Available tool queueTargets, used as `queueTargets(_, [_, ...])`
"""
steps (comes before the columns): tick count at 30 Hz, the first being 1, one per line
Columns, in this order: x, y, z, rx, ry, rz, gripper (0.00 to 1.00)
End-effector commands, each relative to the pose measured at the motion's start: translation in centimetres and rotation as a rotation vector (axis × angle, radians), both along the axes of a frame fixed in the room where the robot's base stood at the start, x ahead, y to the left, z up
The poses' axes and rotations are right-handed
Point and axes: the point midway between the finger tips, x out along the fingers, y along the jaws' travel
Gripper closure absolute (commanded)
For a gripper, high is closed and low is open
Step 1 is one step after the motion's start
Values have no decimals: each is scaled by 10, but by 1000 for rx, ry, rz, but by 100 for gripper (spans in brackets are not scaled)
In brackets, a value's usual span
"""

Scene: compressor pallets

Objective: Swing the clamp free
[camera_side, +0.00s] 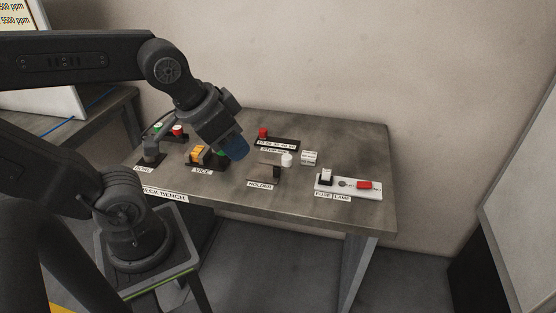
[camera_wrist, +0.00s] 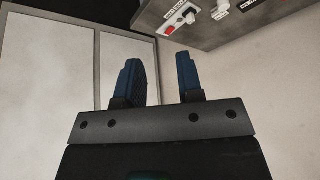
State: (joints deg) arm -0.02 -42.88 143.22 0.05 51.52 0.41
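My gripper (camera_side: 233,147) hangs over the bench, right of the orange part at the VICE label. In the wrist view my gripper (camera_wrist: 158,78) has its two blue fingers apart with nothing between them. No part is labelled as a clamp, and I cannot tell which one it is. The orange part (camera_side: 197,153) sits in a dark block by the VICE label, partly close to my gripper in the picture. A dark post with a brownish arm (camera_side: 274,171) stands at the HOLDER label. A dark grey fitting (camera_side: 151,157) stands at the far left label.
The check bench (camera_side: 235,190) carries red and green buttons (camera_side: 177,130) at back left, a red knob (camera_side: 263,132) on a labelled strip, a white cylinder (camera_side: 287,159), and a fuse and lamp panel (camera_side: 348,186) at right. A wall stands behind. The bench's front middle is clear.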

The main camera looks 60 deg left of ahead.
Motion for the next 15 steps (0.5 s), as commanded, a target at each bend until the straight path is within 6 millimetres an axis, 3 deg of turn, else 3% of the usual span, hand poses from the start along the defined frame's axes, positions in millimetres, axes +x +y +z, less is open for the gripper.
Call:
queueTargets(5, [10, 6, -4, 81, 14, -107, 83])
queueTargets(10, [31, 17, -14, 256, 51, -365, 100])
queueTargets(15, [54, 32, -28, 447, 103, -677, 100])
